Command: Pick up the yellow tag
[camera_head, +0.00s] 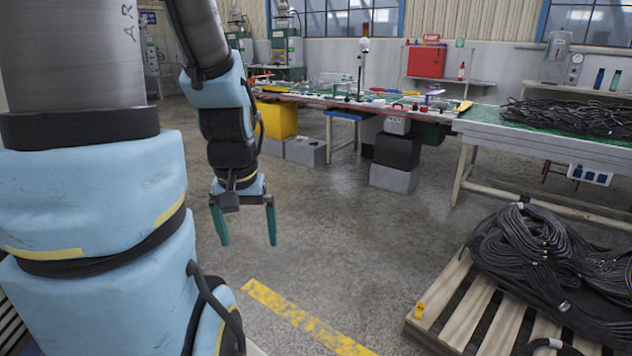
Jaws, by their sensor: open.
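A small yellow tag (420,310) with dark marks lies on the left corner of a wooden pallet (470,313), at the lower right of the head view. My gripper (247,235) hangs pointing down left of centre, its two green fingers spread apart with nothing between them. It is above the concrete floor, well to the left of the tag and higher in the picture. Nothing covers the tag.
Black hoses (545,258) are coiled on the pallet, right of the tag. A yellow floor stripe (300,318) runs left of it. A green-topped table (550,142) with more black hoses stands behind. A long workbench (350,97) is farther back. The middle floor is clear.

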